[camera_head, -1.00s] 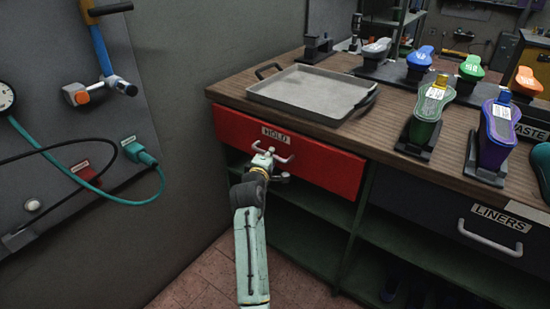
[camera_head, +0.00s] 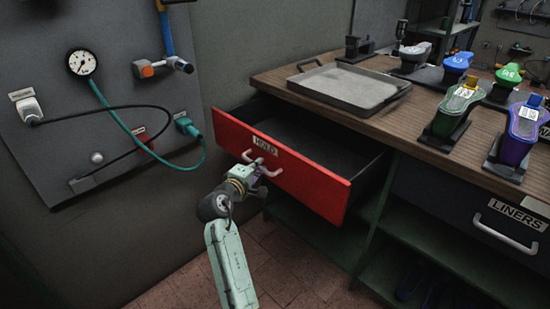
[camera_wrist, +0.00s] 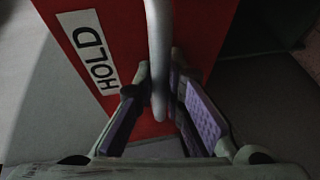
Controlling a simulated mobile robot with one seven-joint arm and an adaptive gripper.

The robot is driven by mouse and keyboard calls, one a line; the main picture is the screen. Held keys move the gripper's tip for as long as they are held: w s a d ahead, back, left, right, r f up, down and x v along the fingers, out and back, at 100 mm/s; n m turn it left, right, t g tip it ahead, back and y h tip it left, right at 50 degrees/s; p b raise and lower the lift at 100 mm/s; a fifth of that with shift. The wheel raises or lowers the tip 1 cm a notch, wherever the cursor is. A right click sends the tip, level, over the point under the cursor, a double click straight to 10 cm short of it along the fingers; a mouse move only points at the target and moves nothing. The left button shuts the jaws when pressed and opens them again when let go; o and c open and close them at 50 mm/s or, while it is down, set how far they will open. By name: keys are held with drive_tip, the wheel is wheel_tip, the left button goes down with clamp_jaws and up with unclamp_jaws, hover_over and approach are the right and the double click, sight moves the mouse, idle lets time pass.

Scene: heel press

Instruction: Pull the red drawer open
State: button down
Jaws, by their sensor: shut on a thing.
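The red drawer (camera_head: 312,183), labelled HOLD, stands well out from the workbench, and its dark, seemingly empty inside shows behind the front. Its pale bar handle (camera_head: 263,166) is on the front below the label. My gripper (camera_head: 257,170) is at the handle and shut on it. In the wrist view the handle bar (camera_wrist: 158,60) runs down between the two purple-padded fingers of my gripper (camera_wrist: 160,100), with the red front (camera_wrist: 205,30) behind it. The exact contact of the pads is partly hidden by the bar.
A grey tray (camera_head: 310,75) rests on the wooden benchtop (camera_head: 420,125). Several coloured shoe forms stand to its right. A closed dark drawer (camera_head: 440,195) labelled LINERS is at right. A wall panel (camera_head: 50,150) with a gauge and hoses is at left. Floor in front is clear.

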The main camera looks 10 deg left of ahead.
drive_tip(key=shift+s+a, duration=0.75)
drive_tip(key=shift+s, duration=0.3)
drive_tip(key=shift+s+a, duration=0.7)
drive_tip(key=shift+s, duration=0.3)
drive_tip(key=c, duration=1.7)
unclamp_jaws()
drive_tip(key=shift+o, duration=0.2)
drive_tip(key=v, duration=1.2)
